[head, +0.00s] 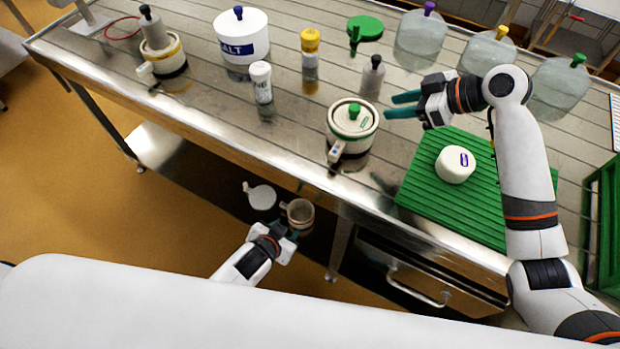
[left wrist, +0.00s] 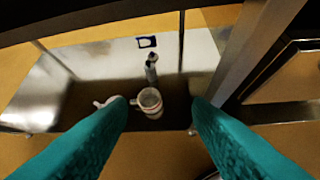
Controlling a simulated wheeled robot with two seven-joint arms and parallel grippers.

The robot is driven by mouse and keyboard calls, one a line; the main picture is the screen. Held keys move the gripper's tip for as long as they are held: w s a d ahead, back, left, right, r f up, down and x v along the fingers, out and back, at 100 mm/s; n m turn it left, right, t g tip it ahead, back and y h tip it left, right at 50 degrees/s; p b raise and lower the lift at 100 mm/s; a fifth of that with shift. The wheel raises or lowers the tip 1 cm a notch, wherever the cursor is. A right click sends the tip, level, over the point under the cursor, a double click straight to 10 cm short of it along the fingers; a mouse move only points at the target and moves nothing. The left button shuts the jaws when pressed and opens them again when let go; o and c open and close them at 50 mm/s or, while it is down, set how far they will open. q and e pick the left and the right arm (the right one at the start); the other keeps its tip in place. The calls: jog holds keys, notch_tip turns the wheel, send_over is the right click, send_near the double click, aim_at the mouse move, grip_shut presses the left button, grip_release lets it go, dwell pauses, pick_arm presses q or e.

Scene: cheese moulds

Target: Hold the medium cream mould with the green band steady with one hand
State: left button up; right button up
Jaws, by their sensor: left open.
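The cream mould with a green band (head: 346,142) stands upright on the metal table near its front edge. A lid with a green knob (head: 354,111) sits on it, and a small grey-white fitting is at its lower left. My right gripper (head: 391,106) is to the right of the mould, at the end of the raised arm. Its two teal fingers are apart, point left towards the mould and hold nothing. My left gripper (head: 283,231) is low, in front of the table edge. In the left wrist view its teal fingers (left wrist: 160,105) are wide apart and empty.
A beige cup (head: 300,213) and a white vessel (head: 261,196) are below, beyond my left gripper. A green mat (head: 425,195) bears a white cheese (head: 455,165). A yellow-banded mould (head: 166,66), a salt tub (head: 241,25) and several jars stand on the table.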

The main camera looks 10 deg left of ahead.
pick_arm(q)
jog(key=w+d+r+t+h, duration=0.1)
jog(key=w+d+r+t, duration=0.15)
jog(key=r, duration=0.75)
jog(key=t+h, duration=0.1)
jog(key=t, duration=0.1)
send_near(332, 158)
jog(key=shift+n+g, duration=0.35)
jog(key=shift+n, duration=0.05)
jog(key=x, duration=1.1)
jog(key=shift+w+d+r, duration=0.1)
jog(key=shift+w+r, duration=0.15)
jog(key=shift+w, duration=0.05)
